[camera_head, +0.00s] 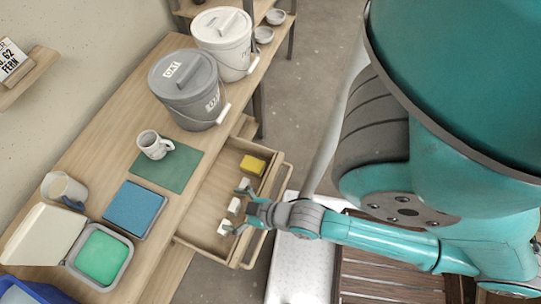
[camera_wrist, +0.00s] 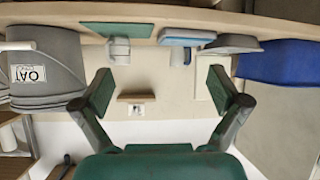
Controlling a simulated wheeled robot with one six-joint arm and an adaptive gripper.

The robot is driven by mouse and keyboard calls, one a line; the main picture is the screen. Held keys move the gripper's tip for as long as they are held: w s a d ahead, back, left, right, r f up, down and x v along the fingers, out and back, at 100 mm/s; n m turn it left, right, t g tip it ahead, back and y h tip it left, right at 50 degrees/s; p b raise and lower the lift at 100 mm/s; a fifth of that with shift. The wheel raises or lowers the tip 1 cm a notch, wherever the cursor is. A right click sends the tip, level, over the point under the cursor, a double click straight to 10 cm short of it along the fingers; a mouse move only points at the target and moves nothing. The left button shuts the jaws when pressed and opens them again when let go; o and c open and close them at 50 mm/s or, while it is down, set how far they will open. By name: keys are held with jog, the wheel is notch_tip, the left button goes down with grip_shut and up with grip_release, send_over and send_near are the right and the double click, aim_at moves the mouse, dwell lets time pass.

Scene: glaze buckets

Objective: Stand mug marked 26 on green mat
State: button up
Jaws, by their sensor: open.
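A pale mug (camera_head: 151,146) stands upright on the green mat (camera_head: 178,172) on the bench; no number on it is readable. Mug and mat also show in the wrist view, upside down: mug (camera_wrist: 119,50), mat (camera_wrist: 95,28). A second pale mug (camera_head: 62,188) with a dark blue part stands farther toward the near left; its marking is not readable either. My gripper (camera_head: 241,207) is open and empty at the open drawer, to the right of and apart from the mat. Its two fingers also stand wide apart in the wrist view (camera_wrist: 160,88).
The open drawer (camera_head: 213,190) holds a yellow block (camera_head: 252,164) and small white items. A grey bucket (camera_head: 187,97) and a white bucket (camera_head: 226,47) stand at the far end. A blue tray (camera_head: 134,208) and a green-filled tray (camera_head: 101,256) lie nearer.

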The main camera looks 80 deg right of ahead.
jog(key=s+a+r+t+y, duration=0.1)
jog(key=s+a+r+t, duration=0.1)
jog(key=s+r, duration=0.9)
jog(key=shift+a+r+t, duration=0.15)
jog(key=shift+r+t, duration=0.25)
jog(key=shift+r, duration=0.15)
